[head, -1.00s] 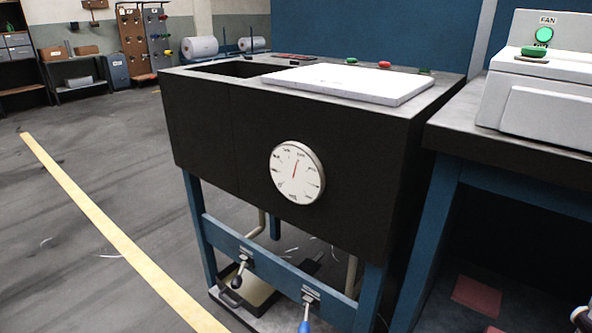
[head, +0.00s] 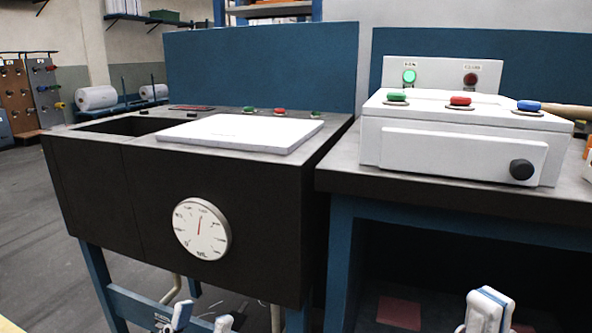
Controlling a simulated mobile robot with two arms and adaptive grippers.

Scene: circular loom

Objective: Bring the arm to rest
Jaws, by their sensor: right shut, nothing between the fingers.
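My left gripper (head: 201,321) shows at the bottom edge in front of the black machine's lower blue rail. Its two white fingertips stand apart with a gap between them, and I see nothing held. The rest of it is cut off by the frame. My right gripper (head: 488,312) shows at the bottom right, in front of the dark space under the right bench. Its white and blue fingers are together and empty. Both grippers are below the work surfaces and apart from the things on them.
The black machine (head: 95,190) has a round dial (head: 202,229) and a white lid (head: 240,133) on top. To its right, a bench (head: 345,176) carries a white box (head: 465,150) with coloured buttons and a black knob (head: 521,169). Open floor (head: 35,240) lies at the left.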

